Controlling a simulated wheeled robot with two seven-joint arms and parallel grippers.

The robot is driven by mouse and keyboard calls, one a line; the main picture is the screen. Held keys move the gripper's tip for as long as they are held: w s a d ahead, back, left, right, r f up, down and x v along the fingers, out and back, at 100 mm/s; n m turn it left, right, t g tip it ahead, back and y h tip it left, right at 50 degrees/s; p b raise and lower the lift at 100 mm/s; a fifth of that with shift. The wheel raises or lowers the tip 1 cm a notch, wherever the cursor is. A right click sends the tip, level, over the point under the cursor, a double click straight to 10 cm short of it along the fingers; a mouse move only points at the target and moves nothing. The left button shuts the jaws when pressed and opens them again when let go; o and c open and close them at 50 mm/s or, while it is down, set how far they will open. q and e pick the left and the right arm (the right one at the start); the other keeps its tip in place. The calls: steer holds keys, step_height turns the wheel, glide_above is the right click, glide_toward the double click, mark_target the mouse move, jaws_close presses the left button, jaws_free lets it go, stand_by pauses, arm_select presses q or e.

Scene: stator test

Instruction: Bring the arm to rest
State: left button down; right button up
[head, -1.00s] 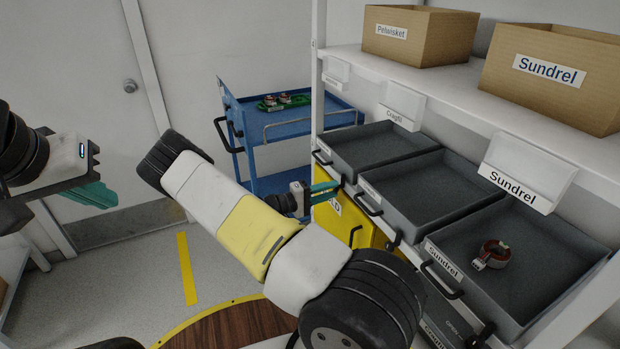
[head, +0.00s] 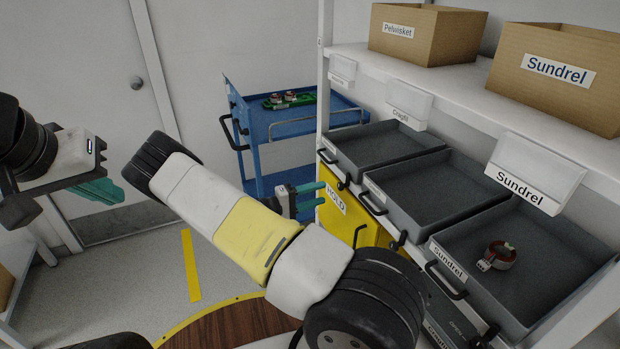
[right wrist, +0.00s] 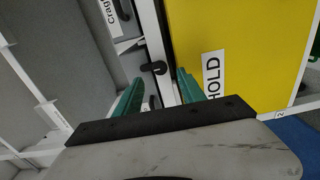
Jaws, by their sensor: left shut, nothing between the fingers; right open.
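My left gripper (head: 104,190) is at the left edge of the head view, its teal fingers shut and empty. My right arm (head: 235,220) crosses the middle of the head view, white with a yellow band. My right gripper (head: 308,196) shows partly behind that arm, its teal fingers apart, in front of the yellow HOLD bin (head: 345,212). In the right wrist view the open right gripper (right wrist: 158,95) has nothing between its fingers, and the yellow bin (right wrist: 240,50) lies beyond them. Part of the right gripper is hidden by my arm.
Grey trays (head: 425,190) stand on the rack at right; the front one, labelled Sundrel (head: 540,275), holds a copper-wound stator (head: 497,256). Cardboard boxes (head: 555,80) sit on the shelf above. A blue cart (head: 285,125) carries a green fixture with parts (head: 289,100).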

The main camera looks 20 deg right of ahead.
steer(key=shift+a, duration=0.85)
steer(key=s+a+r+t+y, duration=0.1)
steer(key=s+a+r+y, duration=0.3)
steer(key=s+r+y, duration=0.2)
steer(key=s+a+r+t+y, duration=0.2)
steer(key=s+a+r+y, duration=0.2)
steer(key=r, duration=1.1)
steer(key=s+a+r+t+y, duration=0.1)
steer(key=s+a+r+y, duration=0.3)
steer(key=s+r+y, duration=0.6)
steer(key=shift+s+a+r+t, duration=0.15)
steer(key=shift+s+a+t, duration=0.15)
steer(key=shift+s, duration=2.1)
